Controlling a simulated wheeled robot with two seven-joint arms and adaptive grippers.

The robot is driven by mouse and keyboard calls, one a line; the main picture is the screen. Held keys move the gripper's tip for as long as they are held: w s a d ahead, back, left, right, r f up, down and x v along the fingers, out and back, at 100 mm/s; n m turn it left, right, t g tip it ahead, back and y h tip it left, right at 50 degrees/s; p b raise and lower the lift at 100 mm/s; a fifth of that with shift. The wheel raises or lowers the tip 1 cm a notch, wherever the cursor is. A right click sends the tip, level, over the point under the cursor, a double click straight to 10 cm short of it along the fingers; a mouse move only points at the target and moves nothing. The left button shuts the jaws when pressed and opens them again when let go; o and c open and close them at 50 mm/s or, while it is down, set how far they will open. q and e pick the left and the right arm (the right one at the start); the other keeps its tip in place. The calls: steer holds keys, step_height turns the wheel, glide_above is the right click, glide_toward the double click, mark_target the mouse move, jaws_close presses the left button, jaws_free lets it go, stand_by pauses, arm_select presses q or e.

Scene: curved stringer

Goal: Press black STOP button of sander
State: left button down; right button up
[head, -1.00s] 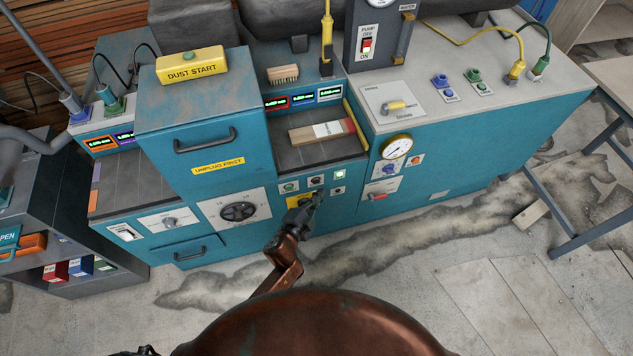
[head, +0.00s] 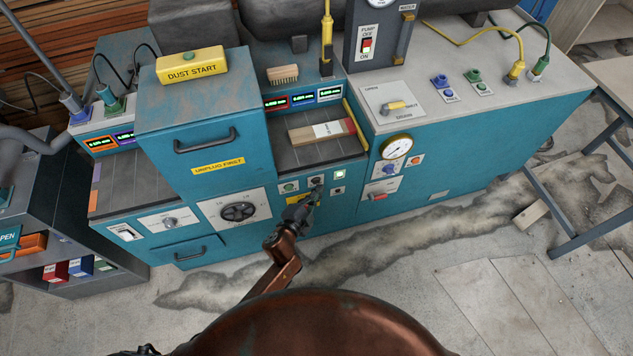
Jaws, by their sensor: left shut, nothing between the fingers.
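The sander is a teal machine (head: 345,225) with a small button panel on its front, below a recessed bed. The panel has a green button (head: 289,187), a dark button (head: 316,181) that looks like the black STOP, and a lit green indicator (head: 340,174). My left gripper (head: 317,190) is shut and empty. Its tip is at the panel, just below the dark button. Whether it touches the button I cannot tell. My right gripper is not in view.
A wooden block (head: 318,131) lies on the bed and a brush (head: 283,74) stands above it. A large dial (head: 238,211) is left of the panel. A gauge (head: 397,147) and more controls are right of it. The floor in front is open.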

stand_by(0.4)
arm_select(q)
steer(key=shift+w, duration=0.15)
steer(key=shift+w+a, duration=0.15)
steer(key=shift+w, duration=0.15)
stand_by(0.6)
steer(key=shift+w+a, duration=0.15)
steer(key=shift+w, duration=0.25)
stand_by(0.5)
steer(key=shift+s, duration=0.15)
steer(key=shift+s+d+p, duration=0.25)
steer(key=shift+s+p, duration=0.05)
steer(key=shift+s, duration=0.4)
